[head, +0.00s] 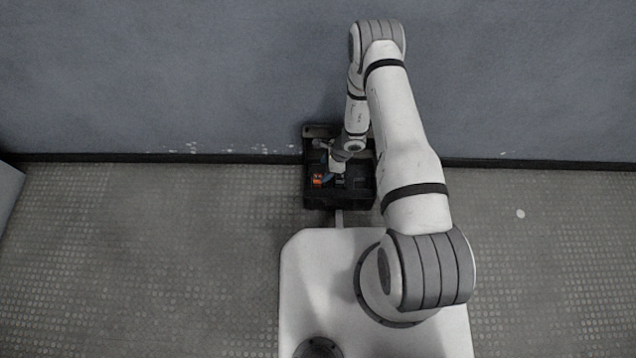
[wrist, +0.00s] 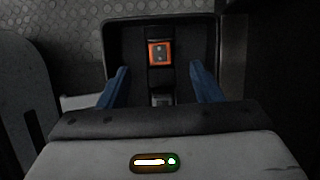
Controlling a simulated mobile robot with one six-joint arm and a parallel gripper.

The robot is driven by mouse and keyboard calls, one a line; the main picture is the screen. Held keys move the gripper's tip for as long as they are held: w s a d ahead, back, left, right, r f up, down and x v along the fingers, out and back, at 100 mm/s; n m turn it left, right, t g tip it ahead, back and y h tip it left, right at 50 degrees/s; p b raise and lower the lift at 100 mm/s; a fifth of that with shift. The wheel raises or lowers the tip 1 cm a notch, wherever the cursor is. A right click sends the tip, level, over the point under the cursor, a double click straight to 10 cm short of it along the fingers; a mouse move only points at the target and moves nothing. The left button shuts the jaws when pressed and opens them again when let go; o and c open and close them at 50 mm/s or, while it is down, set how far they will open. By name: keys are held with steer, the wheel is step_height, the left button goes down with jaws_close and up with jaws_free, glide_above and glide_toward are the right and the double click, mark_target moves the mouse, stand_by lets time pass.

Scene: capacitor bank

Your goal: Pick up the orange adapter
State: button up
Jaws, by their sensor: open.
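The orange adapter (wrist: 160,53) is a small orange square with a dark centre. In the wrist view it lies in a dark tray (wrist: 112,42), ahead of and between my blue fingertips. In the head view the adapter (head: 317,180) shows as an orange spot in the left part of the black tray (head: 340,202). My gripper (wrist: 159,80) is open, with nothing between its fingers. In the head view my gripper (head: 331,172) is over the tray, just right of the adapter. Its height above the adapter cannot be told.
The tray stands by the wall (head: 180,80) and its dark base strip (head: 230,158). A small grey item (wrist: 162,99) lies in the tray nearer my palm. Other small dark parts are in the tray.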

mark_target(318, 177)
steer(key=shift+f, duration=0.8)
steer(key=b+x, duration=0.2)
steer(key=x, duration=0.5)
steer(key=shift+a, duration=0.15)
steer(key=shift+r, duration=0.1)
steer(key=shift+c, duration=0.3)
steer(key=c, duration=1.1)
